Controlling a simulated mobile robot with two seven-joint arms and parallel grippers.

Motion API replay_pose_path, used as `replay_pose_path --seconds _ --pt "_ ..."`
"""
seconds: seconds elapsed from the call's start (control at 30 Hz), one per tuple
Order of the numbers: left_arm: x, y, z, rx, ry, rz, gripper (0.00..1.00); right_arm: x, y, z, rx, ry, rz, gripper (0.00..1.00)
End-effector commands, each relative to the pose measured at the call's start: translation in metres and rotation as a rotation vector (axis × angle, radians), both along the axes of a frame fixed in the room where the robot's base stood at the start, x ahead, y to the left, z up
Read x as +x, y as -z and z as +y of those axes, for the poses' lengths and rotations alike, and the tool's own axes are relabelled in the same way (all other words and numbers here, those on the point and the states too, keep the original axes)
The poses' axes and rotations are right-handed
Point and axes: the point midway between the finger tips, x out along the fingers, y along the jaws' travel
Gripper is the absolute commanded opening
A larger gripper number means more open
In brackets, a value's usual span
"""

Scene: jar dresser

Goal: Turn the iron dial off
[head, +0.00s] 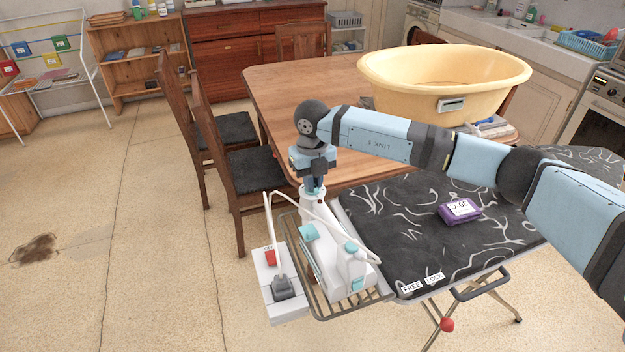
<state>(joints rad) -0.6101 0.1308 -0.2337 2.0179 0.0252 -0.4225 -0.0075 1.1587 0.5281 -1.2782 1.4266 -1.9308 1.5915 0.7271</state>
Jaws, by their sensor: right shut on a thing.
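The white and teal iron (345,264) stands on the wire rack at the left end of the ironing board. My right arm comes in from the right, and my right gripper (315,187) points down at the top far end of the iron. It is shut on the iron dial there. The dial is mostly hidden by the fingers, so its setting cannot be read. My left gripper is out of view.
The ironing board (400,240) bears a purple packet (459,209). A white box with a red OFF switch (270,257) sits left of the rack. A wooden table (275,85) with a yellow tub (440,75) and chairs (245,170) stand behind.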

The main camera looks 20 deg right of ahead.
Motion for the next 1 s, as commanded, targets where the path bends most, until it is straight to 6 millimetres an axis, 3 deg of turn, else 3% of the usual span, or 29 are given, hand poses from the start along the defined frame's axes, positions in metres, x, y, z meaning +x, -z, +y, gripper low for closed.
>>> replay_pose_path --seconds 0.73,0.8,0.87,1.0 --pt "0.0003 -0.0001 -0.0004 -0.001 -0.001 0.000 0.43 0.0002 -0.0005 0.0008 0.002 0.095 -0.002 0.00" --pt "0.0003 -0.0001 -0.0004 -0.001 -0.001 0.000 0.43 0.0002 -0.0005 0.0008 0.002 0.094 -0.002 0.23" --pt "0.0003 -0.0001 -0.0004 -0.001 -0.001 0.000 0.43 0.0002 -0.0005 0.0007 0.001 0.094 -0.001 0.37" --pt "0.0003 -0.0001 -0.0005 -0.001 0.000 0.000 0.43 0.0002 -0.0003 0.0004 0.001 0.094 -0.001 0.40"
